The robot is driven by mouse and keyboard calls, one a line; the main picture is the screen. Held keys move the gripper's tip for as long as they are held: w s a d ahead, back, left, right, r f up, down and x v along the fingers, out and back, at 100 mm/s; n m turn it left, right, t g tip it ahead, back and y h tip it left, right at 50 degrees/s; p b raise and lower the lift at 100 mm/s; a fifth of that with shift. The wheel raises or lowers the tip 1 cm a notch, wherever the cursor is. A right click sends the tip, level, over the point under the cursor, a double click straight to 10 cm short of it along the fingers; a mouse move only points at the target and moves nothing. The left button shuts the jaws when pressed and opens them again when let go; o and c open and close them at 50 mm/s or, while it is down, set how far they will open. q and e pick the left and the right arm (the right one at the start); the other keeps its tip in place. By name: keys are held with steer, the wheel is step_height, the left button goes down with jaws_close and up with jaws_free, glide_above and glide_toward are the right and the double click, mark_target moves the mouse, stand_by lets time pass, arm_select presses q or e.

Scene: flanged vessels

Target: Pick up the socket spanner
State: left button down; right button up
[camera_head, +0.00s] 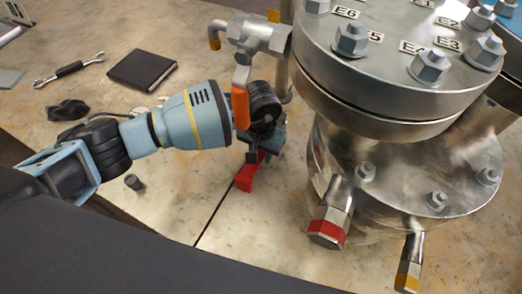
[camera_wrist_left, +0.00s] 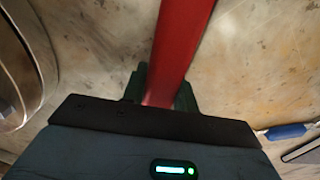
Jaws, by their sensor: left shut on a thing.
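My left gripper (camera_head: 257,150) is beside the flanged vessel, low over the bench. It is shut on a red bar-shaped tool (camera_head: 246,178), which seems to be the socket spanner. In the left wrist view the red shaft (camera_wrist_left: 182,40) runs from between the dark fingers (camera_wrist_left: 162,92) towards the top of the picture. Its far end is out of that view. In the head view only a short red part shows below the gripper, and I cannot tell if it touches the bench. My right gripper is not in view.
The flanged vessel (camera_head: 390,75) stands close on the right, with red-ended (camera_head: 328,228) and yellow-ended stubs. A valve with an orange lever (camera_head: 240,105) is right by my gripper. A double-ended wrench (camera_head: 70,68), black notebook (camera_head: 143,69) and small dark cylinder (camera_head: 134,182) lie on the bench.

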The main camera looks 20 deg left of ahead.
arm_select(q)
steer(key=r, duration=0.3)
steer(key=shift+s+a+r, duration=0.1)
steer(key=shift+s+r, duration=0.2)
steer(key=shift+s, duration=0.05)
steer(key=s+a, duration=0.1)
steer(key=s, duration=0.4)
steer(key=s+a, duration=0.1)
steer(key=s, duration=0.5)
steer(key=s+a, duration=0.1)
steer(key=s, duration=0.5)
steer(key=shift+a+p, duration=0.15)
steer(key=shift+p, duration=0.25)
steer(key=shift+w, duration=0.15)
